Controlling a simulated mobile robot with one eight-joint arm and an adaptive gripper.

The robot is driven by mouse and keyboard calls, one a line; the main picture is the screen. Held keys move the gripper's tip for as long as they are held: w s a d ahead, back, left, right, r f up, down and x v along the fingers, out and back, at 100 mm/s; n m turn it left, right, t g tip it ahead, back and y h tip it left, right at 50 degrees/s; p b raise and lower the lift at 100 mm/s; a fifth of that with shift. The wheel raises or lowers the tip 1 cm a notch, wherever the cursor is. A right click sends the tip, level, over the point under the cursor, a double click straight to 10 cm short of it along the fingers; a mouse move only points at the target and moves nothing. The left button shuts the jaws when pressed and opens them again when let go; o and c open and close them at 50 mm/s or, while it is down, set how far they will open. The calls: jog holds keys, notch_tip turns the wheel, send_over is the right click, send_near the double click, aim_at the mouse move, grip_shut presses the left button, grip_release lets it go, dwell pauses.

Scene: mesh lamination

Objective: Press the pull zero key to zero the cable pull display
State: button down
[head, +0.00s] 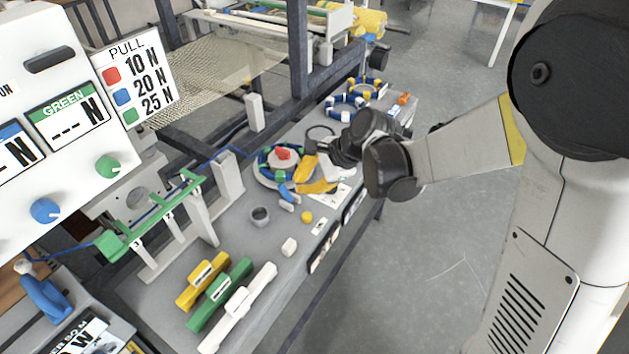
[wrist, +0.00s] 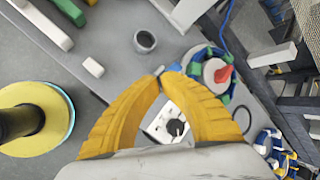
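The white display panel (head: 70,150) stands at the left in the head view. Its green-labelled display (head: 68,117) reads dashes and N, and a blue-labelled display is partly cut off. A green knob (head: 108,166) and a blue knob (head: 45,210) sit below. I cannot make out a key marked pull zero. My gripper (head: 296,183) is over the bench, well right of the panel. In the wrist view its yellow fingers (wrist: 163,74) meet or nearly meet at the tips, with nothing seen held.
A PULL sign (head: 136,78) lists 10, 20 and 25 N. A green rail (head: 150,217) on uprights stands between panel and gripper. The bench holds a grey cup (head: 260,216), a white block (head: 289,246), coloured bars (head: 221,293) and a ring fixture with a red knob (head: 283,153).

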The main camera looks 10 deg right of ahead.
aim_at(304, 213)
jog(key=shift+w, duration=0.15)
jog(key=shift+d, duration=0.1)
jog(key=shift+f, duration=0.15)
notch_tip(304, 213, down, 9)
jog(key=b, duration=0.7)
jog(key=shift+r, duration=0.2)
dwell(1.0)
jog(key=shift+f+b, duration=0.4)
jog(key=shift+f, duration=0.05)
